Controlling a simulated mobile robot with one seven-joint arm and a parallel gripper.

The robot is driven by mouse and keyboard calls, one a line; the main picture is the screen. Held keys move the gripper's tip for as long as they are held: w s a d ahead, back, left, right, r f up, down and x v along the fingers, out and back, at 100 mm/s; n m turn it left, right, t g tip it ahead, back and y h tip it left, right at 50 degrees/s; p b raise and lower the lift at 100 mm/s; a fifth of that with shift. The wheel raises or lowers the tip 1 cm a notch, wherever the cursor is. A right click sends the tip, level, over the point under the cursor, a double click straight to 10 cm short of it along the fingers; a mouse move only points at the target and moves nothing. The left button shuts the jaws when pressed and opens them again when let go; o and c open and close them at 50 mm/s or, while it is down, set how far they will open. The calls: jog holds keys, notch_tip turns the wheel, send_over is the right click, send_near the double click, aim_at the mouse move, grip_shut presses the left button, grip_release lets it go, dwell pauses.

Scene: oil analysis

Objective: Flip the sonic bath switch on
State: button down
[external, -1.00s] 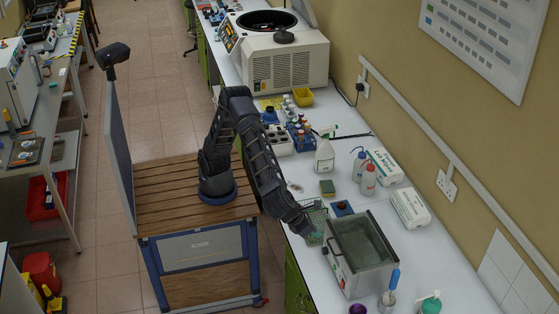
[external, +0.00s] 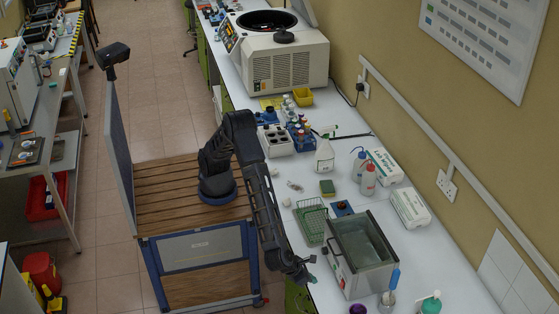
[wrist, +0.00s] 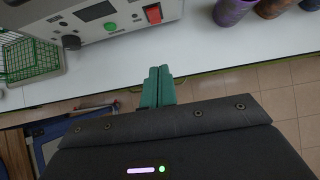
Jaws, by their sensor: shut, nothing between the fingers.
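The sonic bath (external: 374,284) is a grey metal tank, open at the top, on the white bench. Its front panel (wrist: 124,22) fills the top of the wrist view, with a small display, a green button, a black knob and the red switch (wrist: 153,14) at the right. I cannot tell which way the switch is set. My gripper (external: 311,278) is in front of the panel, near the bench edge. Its green fingers (wrist: 157,72) are shut together and empty. They point toward the panel, below the switch in the wrist view and apart from it.
A green wire basket (external: 311,222) stands on the bench beside the bath and shows at the left of the wrist view (wrist: 32,55). Purple and brown containers (wrist: 232,10) stand right of the bath. Bench surface between the fingers and panel is clear.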

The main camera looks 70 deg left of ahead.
aim_at(342, 285)
jog(key=x, duration=0.9)
jog(key=shift+w, duration=0.1)
jog(key=w, duration=0.1)
jog(key=w+f, duration=0.1)
jog(key=w, duration=0.1)
jog(key=shift+w, duration=0.65)
